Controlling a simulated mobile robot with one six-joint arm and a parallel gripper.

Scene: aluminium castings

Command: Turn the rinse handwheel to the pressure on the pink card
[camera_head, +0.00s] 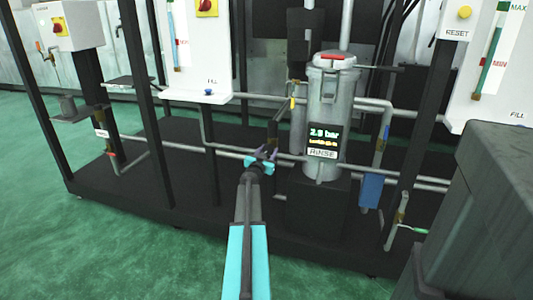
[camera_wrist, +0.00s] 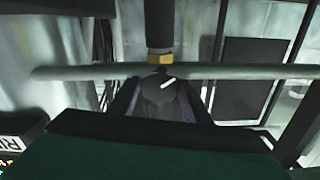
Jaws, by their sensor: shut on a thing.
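My gripper (camera_head: 263,156) reaches over the rack's front at the pipe left of the rinse filter housing (camera_head: 331,103). In the wrist view my gripper (camera_wrist: 161,95) is shut on a dark rounded knob with a white mark, which I take for the rinse handwheel (camera_wrist: 158,98). A brass collar (camera_wrist: 160,58) sits just beyond it. In the head view the handwheel is hidden behind my fingers. The rinse display (camera_head: 322,138) appears to read 2.9 bar, with small yellow text below that I cannot read. The RINSE label (camera_head: 322,154) is under it. No pink card shows.
A grey pipe (camera_wrist: 230,72) crosses close behind the handwheel. A blue box (camera_head: 371,190) hangs to the right of the housing. Dark rack posts (camera_head: 197,150) stand to the left. A dark grey bin (camera_head: 480,210) fills the right front. Green floor (camera_head: 130,240) lies open at the left front.

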